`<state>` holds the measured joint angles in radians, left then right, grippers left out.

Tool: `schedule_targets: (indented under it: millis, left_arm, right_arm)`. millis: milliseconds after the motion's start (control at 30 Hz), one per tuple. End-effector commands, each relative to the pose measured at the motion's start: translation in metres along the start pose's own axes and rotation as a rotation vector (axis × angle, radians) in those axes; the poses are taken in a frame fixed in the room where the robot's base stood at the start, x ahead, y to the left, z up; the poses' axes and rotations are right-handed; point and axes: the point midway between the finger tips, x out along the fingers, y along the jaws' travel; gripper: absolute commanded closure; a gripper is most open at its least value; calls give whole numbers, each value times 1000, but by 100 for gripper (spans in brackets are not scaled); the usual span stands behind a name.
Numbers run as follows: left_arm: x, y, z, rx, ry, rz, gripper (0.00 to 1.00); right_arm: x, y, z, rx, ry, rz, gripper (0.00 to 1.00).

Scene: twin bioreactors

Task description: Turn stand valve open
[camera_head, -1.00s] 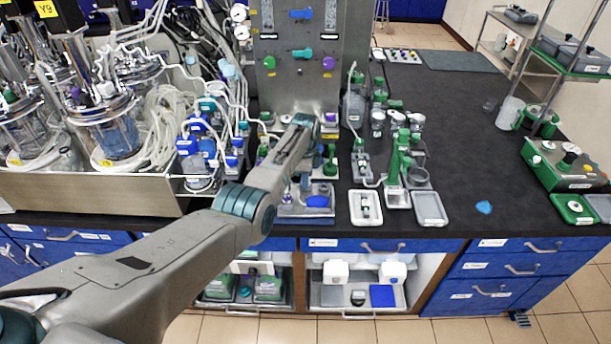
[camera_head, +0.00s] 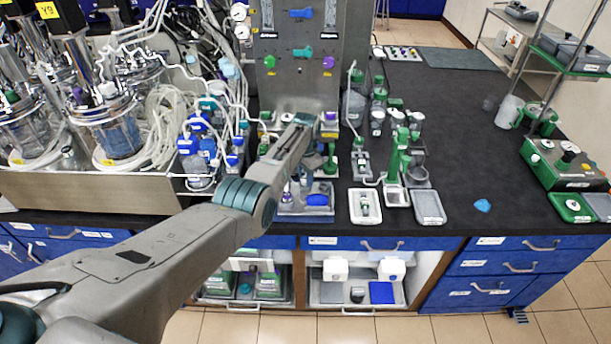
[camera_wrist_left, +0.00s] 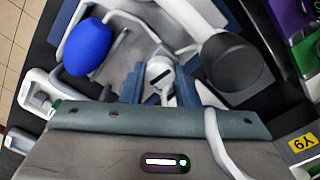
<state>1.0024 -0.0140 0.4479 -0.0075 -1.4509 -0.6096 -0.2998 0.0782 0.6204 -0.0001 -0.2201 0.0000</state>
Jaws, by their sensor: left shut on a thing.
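My left gripper (camera_wrist_left: 160,88) is in the lower middle of the left wrist view, its blue-grey fingers closed on a small pale grey part (camera_wrist_left: 160,72) with a dark slot. This part may be the stand valve; its fingers hide much of it, so I cannot tell how far it is turned. A blue oval piece (camera_wrist_left: 87,47) lies up and left of the fingers, and a dark round-ended cylinder (camera_wrist_left: 235,62) to the right. In the head view my left arm reaches over the front of the bench and hides the fingertips. My right gripper is not in view.
Glass bioreactor vessels (camera_head: 113,130) with tubing stand at the left. A metal panel (camera_head: 292,85) with coloured valve handles rises behind my left arm. Green-and-white apparatus (camera_head: 399,160) stands just right of it. The black bench top (camera_head: 460,130) is mostly clear farther right.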

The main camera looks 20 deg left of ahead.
Motion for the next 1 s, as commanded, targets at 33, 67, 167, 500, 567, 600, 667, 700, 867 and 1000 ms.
schedule_targets:
  millis: [33,67,167,500,567,600,667,700,867,1000]
  left_arm:
    - [-2,-1,0,-10,1,-2,95]
    - [-2,-1,-1,-16,1,-2,95]
    - [-2,-1,-1,-29,2,-2,95]
    - [-2,-1,-1,-35,2,-2,95]
    - [-2,-1,-1,-35,2,-2,95]
    - [-2,-1,-1,-35,2,-2,70]
    - [-2,-1,-1,-34,2,-2,58]
    - [-2,-1,-1,-34,2,-2,50]
    - [-1,0,0,-34,1,-1,50]
    - [-1,0,0,-34,1,-1,50]
  right_arm:
    - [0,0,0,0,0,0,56]
    - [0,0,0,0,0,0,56]
    - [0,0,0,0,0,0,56]
    - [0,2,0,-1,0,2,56]
    - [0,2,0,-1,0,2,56]
    - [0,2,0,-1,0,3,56]
    - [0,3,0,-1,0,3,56]
    - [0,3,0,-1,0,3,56]
    - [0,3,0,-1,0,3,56]
    - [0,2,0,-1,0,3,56]
